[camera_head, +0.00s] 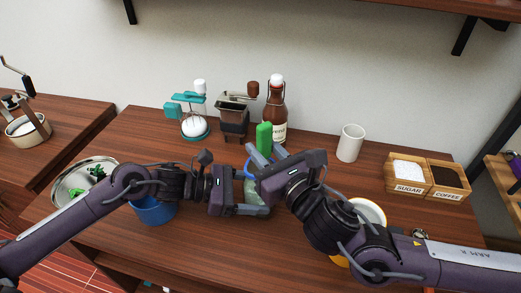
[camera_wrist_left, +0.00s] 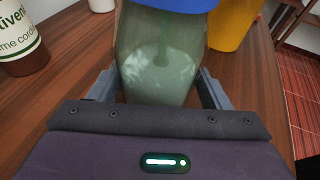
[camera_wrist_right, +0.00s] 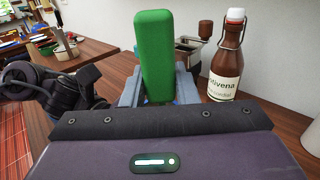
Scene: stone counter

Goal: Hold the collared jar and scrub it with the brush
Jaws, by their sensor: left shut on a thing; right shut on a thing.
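The collared jar (camera_head: 257,192) is pale green and see-through, with a blue collar (camera_head: 248,167). My left gripper (camera_head: 246,192) is shut around its body, and the left wrist view shows the jar (camera_wrist_left: 162,62) between both fingers. My right gripper (camera_head: 262,158) is shut on the brush, whose green block-shaped handle (camera_head: 264,136) stands up above the fingers. The handle also shows upright in the right wrist view (camera_wrist_right: 155,55). The right gripper is at the jar's top. The brush's lower end is hidden, so I cannot tell whether it touches the jar.
A brown bottle (camera_head: 274,108), a coffee grinder (camera_head: 235,115) and a teal device (camera_head: 194,125) stand behind. A white cup (camera_head: 350,143) and a sugar and coffee box (camera_head: 427,180) are right. A blue container (camera_head: 153,211) and metal tray (camera_head: 72,182) are left; a yellow vessel (camera_wrist_left: 233,25) is near.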

